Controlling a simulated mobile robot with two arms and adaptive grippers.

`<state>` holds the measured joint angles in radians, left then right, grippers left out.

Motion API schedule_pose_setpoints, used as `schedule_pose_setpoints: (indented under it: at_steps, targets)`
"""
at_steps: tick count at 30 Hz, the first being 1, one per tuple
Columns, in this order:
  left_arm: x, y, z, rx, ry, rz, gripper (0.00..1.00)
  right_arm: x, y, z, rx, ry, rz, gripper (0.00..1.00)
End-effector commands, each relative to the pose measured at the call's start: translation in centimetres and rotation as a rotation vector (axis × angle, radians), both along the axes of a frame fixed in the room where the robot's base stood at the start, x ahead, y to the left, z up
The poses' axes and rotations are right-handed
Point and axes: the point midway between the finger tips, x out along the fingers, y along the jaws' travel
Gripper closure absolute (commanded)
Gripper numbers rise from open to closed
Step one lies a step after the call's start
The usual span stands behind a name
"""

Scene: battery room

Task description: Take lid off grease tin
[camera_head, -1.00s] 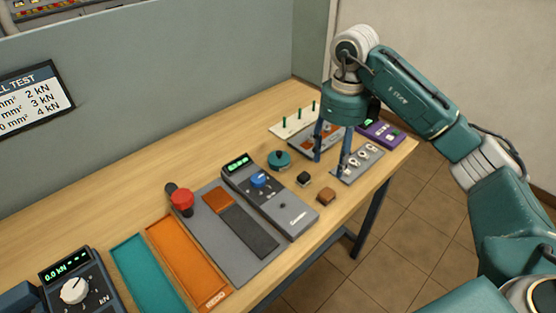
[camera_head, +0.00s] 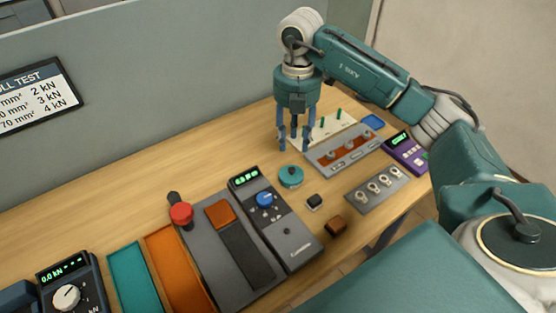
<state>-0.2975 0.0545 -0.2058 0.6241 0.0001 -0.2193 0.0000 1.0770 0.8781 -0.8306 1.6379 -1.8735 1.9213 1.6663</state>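The grease tin (camera_head: 290,178) is a small round teal tin with its lid on and a dark knob on top. It stands on the wooden bench, right of the grey meter. My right gripper (camera_head: 294,146) points straight down, above and slightly behind the tin in the picture. My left gripper is not in view.
Near the tin are a grey meter with a blue knob (camera_head: 275,215), a black block (camera_head: 314,201) and a brown block (camera_head: 336,225). A lug strip (camera_head: 378,190), a grey-brown rack (camera_head: 343,150) and a pegged white board (camera_head: 345,122) stand right. Teal (camera_head: 140,276) and orange (camera_head: 180,268) trays lie left.

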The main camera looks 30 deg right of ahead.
Motion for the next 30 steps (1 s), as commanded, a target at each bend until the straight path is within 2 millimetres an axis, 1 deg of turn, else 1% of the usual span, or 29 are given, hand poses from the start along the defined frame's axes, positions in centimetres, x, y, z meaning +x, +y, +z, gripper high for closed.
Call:
schedule_pose_setpoints:
  at_steps: [2,7,11,14,17,21,24,27,30]
  targets:
    - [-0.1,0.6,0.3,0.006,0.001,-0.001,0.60,-0.1,0.0,-0.7,-0.001,0.004,-0.024,0.63]
    - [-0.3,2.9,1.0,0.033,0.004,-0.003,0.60,-0.1,0.0,-3.4,-0.002,0.005,-0.027,0.63]
    - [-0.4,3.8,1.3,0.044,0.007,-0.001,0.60,-0.1,0.0,-5.0,-0.001,0.004,-0.025,0.63]
    - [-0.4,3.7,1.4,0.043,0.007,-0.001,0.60,0.0,0.0,-5.6,-0.001,0.002,-0.025,0.63]
    - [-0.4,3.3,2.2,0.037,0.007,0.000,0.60,-0.1,-0.1,-6.5,-0.001,0.005,-0.024,0.63]
    - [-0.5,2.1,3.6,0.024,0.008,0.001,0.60,0.0,-0.2,-8.6,0.000,0.007,-0.024,0.63]
    - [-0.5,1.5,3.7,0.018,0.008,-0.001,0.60,0.1,-0.2,-10.0,-0.001,0.004,-0.024,0.63]
    - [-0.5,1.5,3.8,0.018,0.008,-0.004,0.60,0.2,-0.2,-10.6,-0.001,0.001,-0.023,0.63]
    - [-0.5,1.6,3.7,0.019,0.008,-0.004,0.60,0.2,-0.2,-10.8,-0.001,0.001,-0.023,0.63]
